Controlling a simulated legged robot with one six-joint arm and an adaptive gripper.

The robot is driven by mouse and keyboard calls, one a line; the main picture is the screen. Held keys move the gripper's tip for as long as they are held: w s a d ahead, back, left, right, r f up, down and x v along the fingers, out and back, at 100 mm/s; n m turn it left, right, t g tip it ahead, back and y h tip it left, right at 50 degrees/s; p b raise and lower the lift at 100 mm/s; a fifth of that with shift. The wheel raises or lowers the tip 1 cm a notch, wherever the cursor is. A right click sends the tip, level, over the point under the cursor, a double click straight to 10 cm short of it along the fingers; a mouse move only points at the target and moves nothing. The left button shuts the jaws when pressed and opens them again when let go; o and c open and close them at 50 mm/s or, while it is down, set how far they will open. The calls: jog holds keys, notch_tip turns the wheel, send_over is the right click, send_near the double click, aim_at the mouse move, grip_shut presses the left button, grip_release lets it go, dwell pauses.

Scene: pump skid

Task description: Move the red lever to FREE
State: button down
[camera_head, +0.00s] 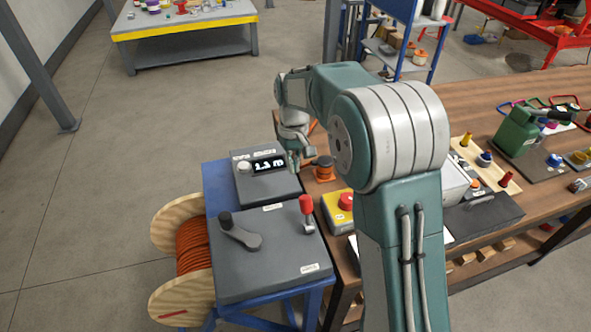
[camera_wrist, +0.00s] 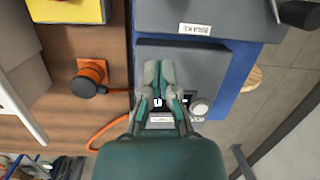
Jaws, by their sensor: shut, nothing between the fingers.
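The red lever (camera_head: 306,205) stands upright near the right edge of a grey box top (camera_head: 262,262) in the head view. It is not visible in the wrist view. A small label behind it and another at the front are too small to read there; the wrist view shows a BRAKE label (camera_wrist: 195,29) on this box. My gripper (camera_head: 294,166) is shut and empty, pointing down above the display box behind the lever. It shows shut in the wrist view (camera_wrist: 159,64) too, apart from the lever.
A black crank (camera_head: 240,232) is left of the lever. The display box (camera_head: 268,178) sits behind, and an orange-and-black knob (camera_head: 323,168) is beside it. A yellow box with a red button (camera_head: 345,202) stands close right of the lever. A cable reel (camera_head: 183,262) is at left.

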aim_at(307, 215)
jog(key=f, duration=0.2)
jog(key=s+f, duration=0.1)
jog(key=f, duration=0.4)
jog(key=shift+s+f, duration=0.25)
jog(key=shift+s, duration=0.15)
jog(key=shift+s+d+r, duration=0.2)
jog(key=shift+s+r, duration=0.2)
jog(key=shift+s, duration=0.1)
jog(key=shift+s+d+r, duration=0.2)
jog(key=shift+s+r, duration=0.2)
jog(key=shift+s, duration=0.1)
jog(key=shift+s+d+r, duration=0.2)
jog(key=shift+s+r, duration=0.05)
jog(key=shift+s, duration=0.2)
jog(key=shift+r, duration=0.1)
jog(key=shift+s+r+t, duration=0.1)
jog(key=shift+s+t, duration=0.1)
jog(key=shift+t, duration=0.2)
